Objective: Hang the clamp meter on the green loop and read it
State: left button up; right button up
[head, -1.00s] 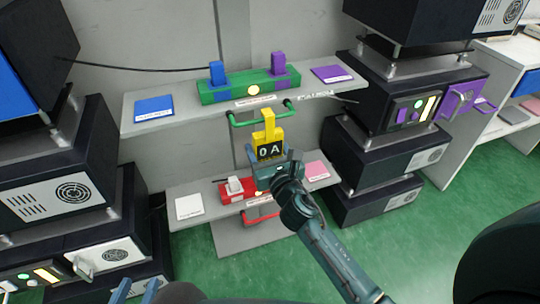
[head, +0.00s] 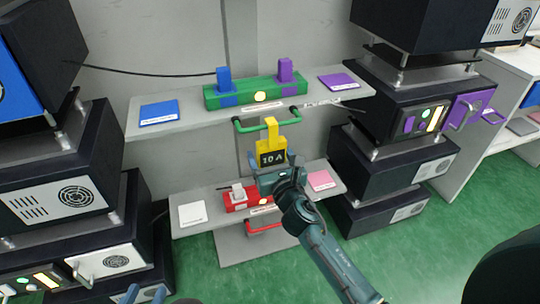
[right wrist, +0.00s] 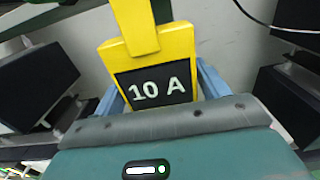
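The yellow clamp meter (head: 271,145) is upright under the green shelf unit, and its dark display reads 10 A. The meter also fills the upper middle of the right wrist view (right wrist: 150,50). Its narrow top overlaps the green loop (head: 246,128), a bar below the upper shelf's front edge; whether the jaw encloses the bar is hard to see. My right gripper (head: 273,170) is below the meter, with its blue fingers on either side of the meter's body. My left gripper (head: 142,294) shows only fingertips at the bottom edge, spread apart and empty.
The upper shelf (head: 165,128) carries a green block (head: 240,97) with blue and purple levers. The lower shelf (head: 210,220) has a red block (head: 236,207) and a red loop (head: 264,227) below. Dark equipment stacks stand on both sides.

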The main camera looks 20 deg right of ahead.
jog(key=shift+o, duration=1.4)
jog(key=s, duration=1.3)
jog(key=shift+s+d, duration=0.15)
jog(key=shift+d, duration=0.05)
